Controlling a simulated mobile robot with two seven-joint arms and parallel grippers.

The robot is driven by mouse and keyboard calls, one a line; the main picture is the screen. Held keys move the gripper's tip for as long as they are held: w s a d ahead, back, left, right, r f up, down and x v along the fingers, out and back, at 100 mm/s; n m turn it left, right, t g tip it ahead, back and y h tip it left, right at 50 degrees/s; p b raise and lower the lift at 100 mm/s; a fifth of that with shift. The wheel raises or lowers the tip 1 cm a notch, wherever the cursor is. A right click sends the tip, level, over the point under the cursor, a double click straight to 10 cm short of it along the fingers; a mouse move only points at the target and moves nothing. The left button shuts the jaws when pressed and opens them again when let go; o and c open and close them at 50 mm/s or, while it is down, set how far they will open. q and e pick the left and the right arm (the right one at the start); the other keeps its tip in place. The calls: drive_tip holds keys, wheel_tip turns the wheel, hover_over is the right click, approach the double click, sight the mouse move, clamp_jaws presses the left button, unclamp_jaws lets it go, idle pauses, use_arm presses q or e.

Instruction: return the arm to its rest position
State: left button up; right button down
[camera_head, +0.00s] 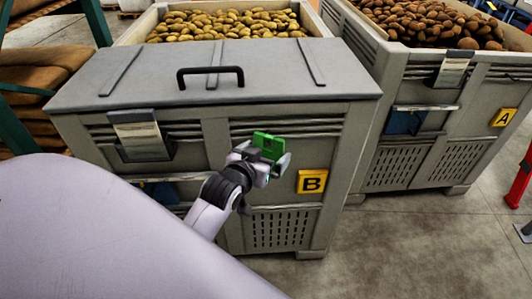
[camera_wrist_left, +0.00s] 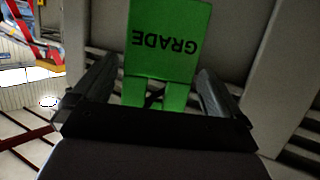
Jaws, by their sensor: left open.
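My left gripper (camera_head: 266,158) is open in front of the grey crate marked B (camera_head: 190,92). A green tag (camera_head: 269,145) is at its fingertips, against the crate's front, left of the yellow B label (camera_head: 312,181). In the left wrist view the tag (camera_wrist_left: 167,38) reads "GRADE" upside down and stands between the spread fingers of the gripper (camera_wrist_left: 157,85), with visible gaps on both sides. How the tag is fixed to the crate is hidden. My right gripper is not in view.
Crate B has a grey lid with a black handle (camera_head: 210,72); another crate of potatoes (camera_head: 225,23) stands behind. Crate A (camera_head: 390,60), full of brown potatoes, stands at the right. Brown sacks (camera_head: 35,85) fill a rack at the left. The concrete floor (camera_head: 420,245) in front is clear.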

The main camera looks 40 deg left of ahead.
use_arm(q)
drive_tip(key=s+d+f+m+g+h+p, duration=0.2)
drive_tip(key=s+d+f+p, duration=0.1)
drive_tip(key=s, duration=0.6)
drive_tip(key=s+d+f+m+g+h+p, duration=0.1)
drive_tip(key=s+d+f+p, duration=0.3)
drive_tip(key=s+d, duration=0.4)
drive_tip(key=shift+s+f+m+g+h+p, duration=0.35)
drive_tip(key=shift+s+f+m+h, duration=0.35)
drive_tip(key=shift+s+h, duration=0.3)
idle(0.7)
